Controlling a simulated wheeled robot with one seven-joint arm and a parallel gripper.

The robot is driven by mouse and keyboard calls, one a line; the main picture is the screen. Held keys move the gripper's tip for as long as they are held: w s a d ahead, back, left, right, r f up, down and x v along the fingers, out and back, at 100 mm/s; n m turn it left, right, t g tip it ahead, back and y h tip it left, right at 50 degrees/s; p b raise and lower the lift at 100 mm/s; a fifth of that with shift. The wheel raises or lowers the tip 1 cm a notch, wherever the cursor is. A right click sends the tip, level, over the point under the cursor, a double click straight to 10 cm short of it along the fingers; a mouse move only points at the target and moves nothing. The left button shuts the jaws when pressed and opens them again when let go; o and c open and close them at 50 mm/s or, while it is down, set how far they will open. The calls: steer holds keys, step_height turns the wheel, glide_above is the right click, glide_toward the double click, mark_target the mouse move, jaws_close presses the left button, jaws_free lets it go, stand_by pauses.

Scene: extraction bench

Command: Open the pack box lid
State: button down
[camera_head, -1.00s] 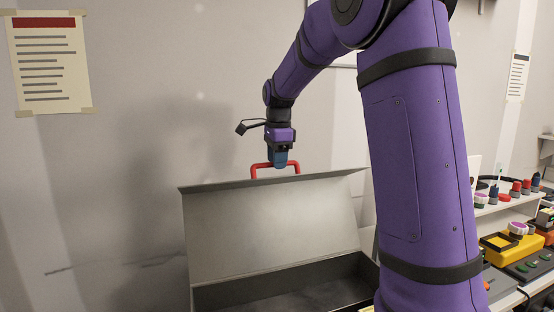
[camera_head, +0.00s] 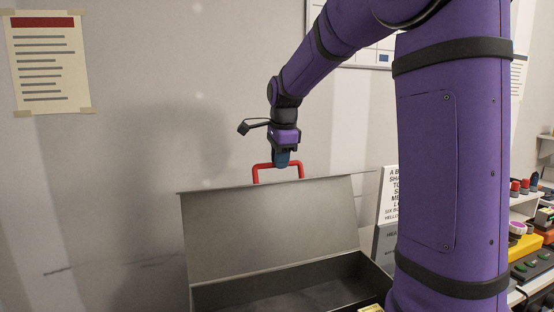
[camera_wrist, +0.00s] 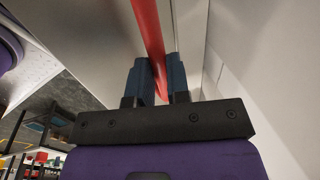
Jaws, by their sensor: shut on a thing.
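The pack box (camera_head: 300,287) is a dark grey box low in the head view, with its inside showing. Its lid (camera_head: 270,232) stands raised, close to upright, along the back of the box. A red handle (camera_head: 262,170) sits on the lid's upper edge. My gripper (camera_head: 282,162) is shut on the red handle from above. In the wrist view the red handle (camera_wrist: 149,35) passes between the two blue fingers (camera_wrist: 158,80) of my gripper. The box floor is partly hidden by the front edge of the frame and my arm.
A grey wall with a posted notice (camera_head: 47,62) stands behind the box. A sign with black lettering (camera_head: 389,195) stands right of the lid. A shelf with coloured items (camera_head: 522,227) lies at the far right, partly behind my arm.

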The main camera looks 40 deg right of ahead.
steer(key=shift+s+a+r+t, duration=0.1)
steer(key=shift+s+a+t, duration=0.2)
steer(key=shift+s, duration=0.55)
steer(key=shift+s+a+r+t, duration=0.1)
steer(key=shift+s+a+t, duration=0.15)
steer(key=shift+s, duration=0.55)
steer(key=c, duration=1.1)
jaws_free()
steer(key=v, duration=1)
steer(key=shift+r, duration=0.35)
steer(key=shift+s+a, duration=0.15)
